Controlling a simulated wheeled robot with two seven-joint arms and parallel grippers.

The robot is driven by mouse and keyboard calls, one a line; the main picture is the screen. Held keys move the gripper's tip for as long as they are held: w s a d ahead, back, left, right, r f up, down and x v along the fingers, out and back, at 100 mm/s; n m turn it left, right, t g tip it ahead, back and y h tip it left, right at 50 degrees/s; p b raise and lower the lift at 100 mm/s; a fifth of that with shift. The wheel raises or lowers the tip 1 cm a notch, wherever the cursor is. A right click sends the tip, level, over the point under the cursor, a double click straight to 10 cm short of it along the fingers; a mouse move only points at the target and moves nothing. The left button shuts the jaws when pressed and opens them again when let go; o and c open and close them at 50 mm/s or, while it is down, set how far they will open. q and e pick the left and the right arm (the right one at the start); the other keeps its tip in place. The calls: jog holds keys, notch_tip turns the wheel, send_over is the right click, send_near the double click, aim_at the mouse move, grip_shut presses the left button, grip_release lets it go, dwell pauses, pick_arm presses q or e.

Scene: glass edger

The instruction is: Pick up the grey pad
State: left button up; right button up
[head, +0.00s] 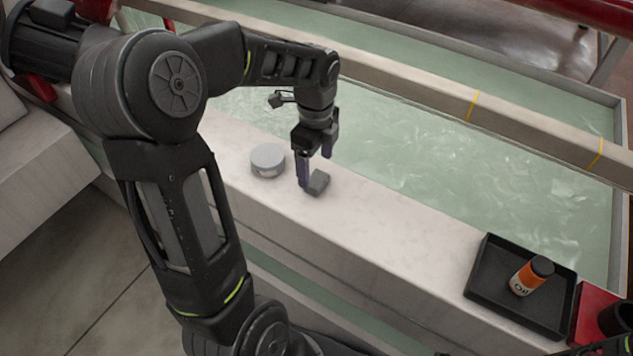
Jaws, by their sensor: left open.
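A small dark grey block, which looks like the grey pad (319,182), lies on the pale stone ledge (375,235). My left gripper (316,172) points down right at the pad, its fingers apart. One finger is in front of the pad's left side and hides part of it; the other is above and behind it. I cannot tell whether either finger touches the pad.
A round light grey tin (267,159) stands on the ledge just left of the gripper. A black tray (487,290) holding an orange oil bottle (530,277) is at the right. Behind the ledge is a greenish water trough (420,150) with a beam (440,95) across it.

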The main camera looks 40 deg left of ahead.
aim_at(315, 178)
pick_arm(q)
jog(key=shift+a+f+b, duration=0.2)
jog(key=shift+f+b, duration=0.25)
jog(key=shift+f, duration=2.15)
jog(key=c, duration=1.4)
notch_tip(315, 178, up, 10)
jog(key=p, duration=0.1)
jog(key=shift+p, duration=0.3)
